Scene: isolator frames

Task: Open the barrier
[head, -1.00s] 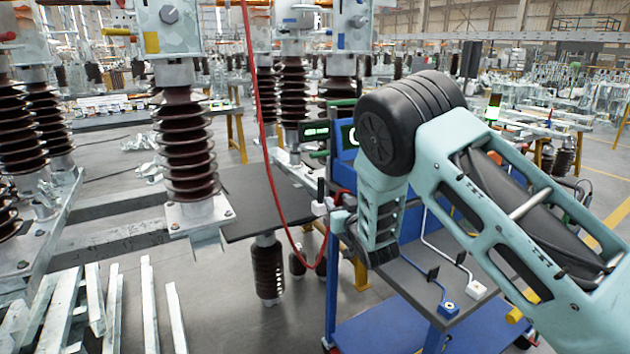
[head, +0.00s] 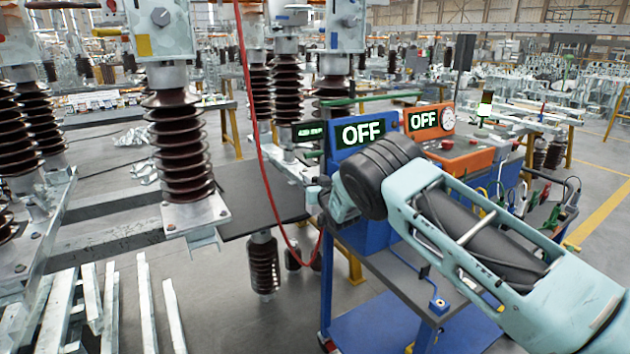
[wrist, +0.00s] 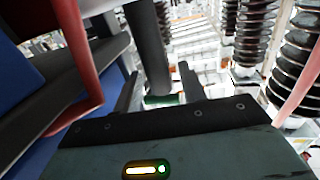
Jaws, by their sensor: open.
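I cannot surely tell which thing is the barrier. A thin green bar (head: 372,99) runs above the blue "OFF" box in the head view, and a shorter green piece (head: 312,154) sits to its left. My gripper (wrist: 160,88) is open in the wrist view, its two dark fingers apart. A dark grey post (wrist: 148,50) and a small green piece (wrist: 165,99) show between and beyond the fingers; I cannot tell whether they touch. In the head view my gripper (head: 316,195) is small and partly hidden behind my arm, left of the blue box.
A blue box (head: 362,133) and an orange box (head: 425,119), both showing "OFF", stand on a blue cart (head: 375,325). A red cable (head: 262,150) hangs left of my gripper. Brown ribbed insulators (head: 180,145) stand at left. Grey floor shows between them and the cart.

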